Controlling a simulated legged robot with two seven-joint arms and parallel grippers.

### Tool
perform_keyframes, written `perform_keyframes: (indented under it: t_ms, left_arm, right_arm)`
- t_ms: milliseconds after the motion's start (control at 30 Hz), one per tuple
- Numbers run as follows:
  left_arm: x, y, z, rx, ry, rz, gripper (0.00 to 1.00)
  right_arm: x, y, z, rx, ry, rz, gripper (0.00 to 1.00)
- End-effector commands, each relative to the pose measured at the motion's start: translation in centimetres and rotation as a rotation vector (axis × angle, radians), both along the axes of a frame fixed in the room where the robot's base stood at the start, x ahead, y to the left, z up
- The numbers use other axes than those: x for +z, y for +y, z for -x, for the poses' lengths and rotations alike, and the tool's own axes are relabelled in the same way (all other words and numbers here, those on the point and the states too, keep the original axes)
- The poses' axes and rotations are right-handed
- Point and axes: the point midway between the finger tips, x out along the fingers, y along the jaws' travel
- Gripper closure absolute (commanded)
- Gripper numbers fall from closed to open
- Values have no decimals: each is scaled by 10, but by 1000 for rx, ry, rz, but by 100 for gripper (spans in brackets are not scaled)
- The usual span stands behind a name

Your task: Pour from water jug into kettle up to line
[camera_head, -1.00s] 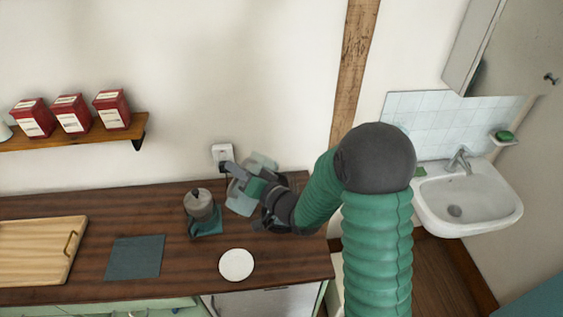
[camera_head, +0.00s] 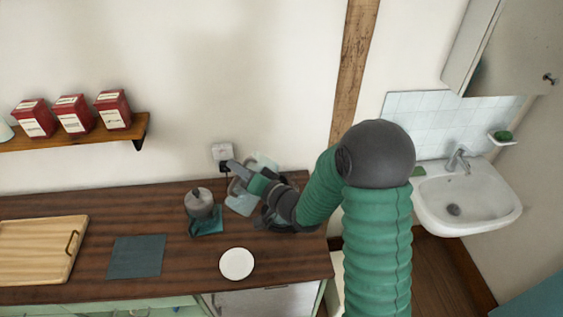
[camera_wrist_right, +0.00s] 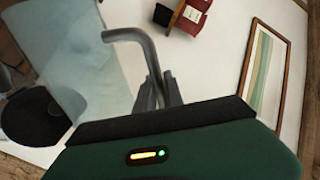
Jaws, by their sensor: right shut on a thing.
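The water jug (camera_head: 241,204) is a pale, see-through vessel, partly hidden behind my right gripper (camera_head: 236,172) at the back right of the counter. In the right wrist view the jug (camera_wrist_right: 75,55) is at the upper left, tilted in the picture, with a grey bent handle (camera_wrist_right: 133,36). My right gripper (camera_wrist_right: 162,92) is shut on this handle. The kettle (camera_head: 199,206) is a small grey vessel with a dark handle, standing upright on a teal mat left of the jug. Its fill line and the water level cannot be made out. My left gripper is not in view.
A white saucer (camera_head: 236,264), a dark cloth (camera_head: 135,257) and a wooden board (camera_head: 38,250) lie on the brown counter (camera_head: 190,268). Red tins (camera_head: 73,116) stand on a shelf. A sink (camera_head: 470,200) is at right.

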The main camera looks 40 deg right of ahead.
Motion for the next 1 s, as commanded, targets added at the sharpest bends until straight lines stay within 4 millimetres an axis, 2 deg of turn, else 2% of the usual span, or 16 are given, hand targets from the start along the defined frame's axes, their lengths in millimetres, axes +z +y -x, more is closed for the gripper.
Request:
perform_keyframes:
  t_ms: [1000]
  left_arm:
    - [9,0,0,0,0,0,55]
  right_arm:
    - [6,-4,-1,1,4,-52,100]
